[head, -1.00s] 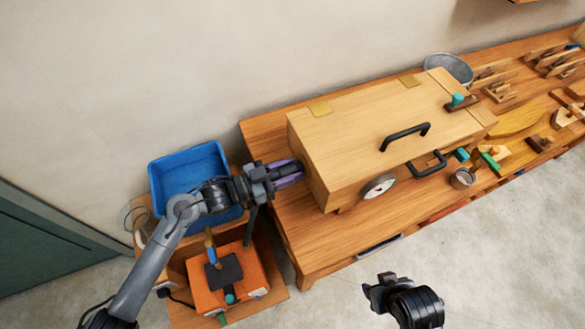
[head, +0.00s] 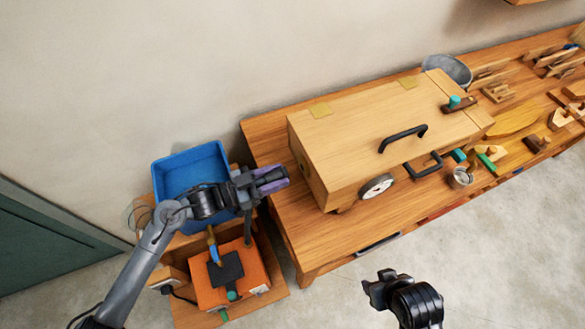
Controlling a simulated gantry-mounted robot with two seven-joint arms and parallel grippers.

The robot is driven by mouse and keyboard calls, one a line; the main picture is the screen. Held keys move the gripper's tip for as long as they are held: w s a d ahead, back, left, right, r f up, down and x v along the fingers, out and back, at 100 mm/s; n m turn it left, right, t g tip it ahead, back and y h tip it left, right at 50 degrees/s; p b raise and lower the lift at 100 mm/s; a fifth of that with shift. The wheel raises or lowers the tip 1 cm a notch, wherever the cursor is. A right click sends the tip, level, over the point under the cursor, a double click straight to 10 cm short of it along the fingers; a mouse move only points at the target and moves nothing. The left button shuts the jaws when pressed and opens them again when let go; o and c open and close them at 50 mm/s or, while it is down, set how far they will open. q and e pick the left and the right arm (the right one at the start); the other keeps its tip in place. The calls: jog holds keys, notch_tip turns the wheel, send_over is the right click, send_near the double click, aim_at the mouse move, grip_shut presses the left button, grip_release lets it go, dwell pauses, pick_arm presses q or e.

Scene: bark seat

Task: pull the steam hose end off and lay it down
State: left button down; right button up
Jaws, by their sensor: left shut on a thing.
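The wooden steam box (head: 350,120) lies on the bench with its lid down. My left gripper (head: 272,180), with purple fingers, is shut on the steam hose end, just left of the box's left end wall and apart from it. The fingers mostly hide the hose end. A dark length of hose (head: 247,226) hangs below the gripper toward the orange steam unit (head: 252,268). My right gripper (head: 376,289) is in front of the bench, over the floor, apart from everything; its jaw opening is unclear.
A blue bin (head: 188,165) stands behind my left forearm. The bench (head: 290,235) has bare wood at its left end and front. A dial gauge (head: 377,187) and black handle (head: 403,138) stick out from the box. Tools and wooden pieces fill the bench's right side.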

pick_arm(q)
jog(key=shift+p+v, duration=0.3)
jog(key=shift+v, duration=0.55)
